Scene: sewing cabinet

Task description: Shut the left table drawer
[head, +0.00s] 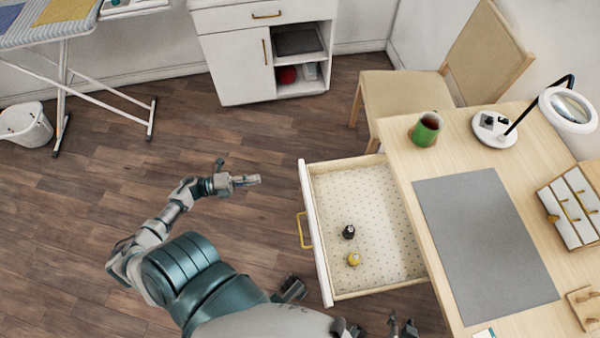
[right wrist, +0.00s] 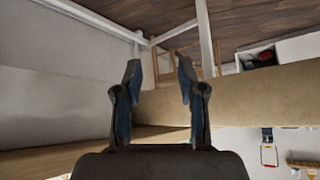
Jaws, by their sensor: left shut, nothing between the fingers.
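The left table drawer (head: 385,200) stands open, pulled out to the left from under the wooden table. Its white front (head: 312,210) carries a gold handle (head: 302,230). Inside, on a dotted liner, are a small black bottle (head: 348,231) and a small yellow one (head: 353,258). My left gripper (head: 257,180) is shut and empty, over the floor left of the drawer front, apart from it and pointing toward it. In the right wrist view my right gripper (right wrist: 157,75) is open, with nothing between its fingers.
A chair (head: 400,95) stands behind. A white cabinet (head: 235,60) is at the back. Floor left of the drawer is clear.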

